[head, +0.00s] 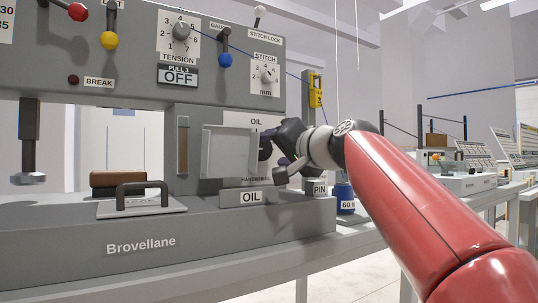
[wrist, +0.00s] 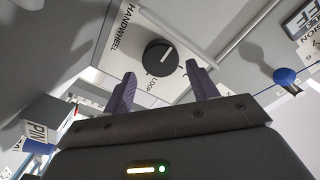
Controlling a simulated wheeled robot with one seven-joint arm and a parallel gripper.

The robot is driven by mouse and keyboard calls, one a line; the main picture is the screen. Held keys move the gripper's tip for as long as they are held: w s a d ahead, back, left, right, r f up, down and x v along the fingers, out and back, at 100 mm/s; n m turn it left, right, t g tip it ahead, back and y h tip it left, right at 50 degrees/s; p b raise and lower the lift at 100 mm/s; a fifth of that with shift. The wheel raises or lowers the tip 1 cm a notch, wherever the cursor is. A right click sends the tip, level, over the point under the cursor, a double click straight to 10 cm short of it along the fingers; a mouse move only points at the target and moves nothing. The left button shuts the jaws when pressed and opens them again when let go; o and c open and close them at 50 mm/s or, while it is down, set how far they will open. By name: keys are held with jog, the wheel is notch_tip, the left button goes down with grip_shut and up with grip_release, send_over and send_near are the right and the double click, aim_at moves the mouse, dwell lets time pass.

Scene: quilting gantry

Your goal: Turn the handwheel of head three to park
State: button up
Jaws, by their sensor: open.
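In the wrist view a black round handwheel knob (wrist: 161,57) with a white pointer line sits on a white plate (wrist: 110,50) marked HANDWHEEL. The pointer aims toward the upper right; the word LOOP shows at the lower left, and other marks are hidden or unreadable. My gripper (wrist: 160,70) is open, its purple fingers on either side below the knob, apparently apart from it. In the head view my gripper (head: 268,153) is at the right side of the grey Brovellane machine (head: 140,245), and it hides the knob there. No head number is readable.
A blue gauge knob (wrist: 287,77) is right of my gripper in the wrist view. A PIN block (head: 319,188) and a blue pot (head: 345,197) stand by the machine's end. A black handle (head: 143,188) and brown block (head: 118,181) are on the bed.

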jog(key=v, duration=0.4)
jog(key=shift+s+d+b, duration=0.1)
jog(key=shift+s+b, duration=0.05)
jog(key=shift+b, duration=0.2)
